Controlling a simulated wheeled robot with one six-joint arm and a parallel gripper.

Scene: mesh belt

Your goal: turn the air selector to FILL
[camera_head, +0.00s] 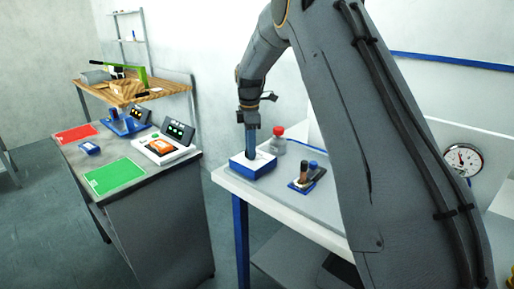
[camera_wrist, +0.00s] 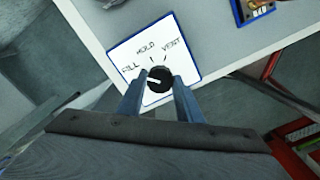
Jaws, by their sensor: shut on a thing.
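The air selector is a white-topped panel (camera_wrist: 122,50) with a blue edge, marked FILL, HOLD and VENT. A round black knob (camera_wrist: 160,72) sits on it, and its white pointer line points left, towards the FILL side. I cannot tell whether it lies exactly on the FILL mark. My gripper (camera_wrist: 159,83) is shut on the knob, with one blue finger on each side. In the head view the selector box (camera_head: 247,166) stands on the bench's near left corner, with my gripper (camera_head: 251,152) pointing down over it. The knob is hidden there.
A red-capped bottle (camera_head: 279,146) stands just behind the box. A small blue tray (camera_head: 305,186) with upright pieces is to the right. A round gauge (camera_head: 463,159) is further right. A grey side table (camera_head: 129,190) with a green mat (camera_head: 114,176) stands across a gap at left.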

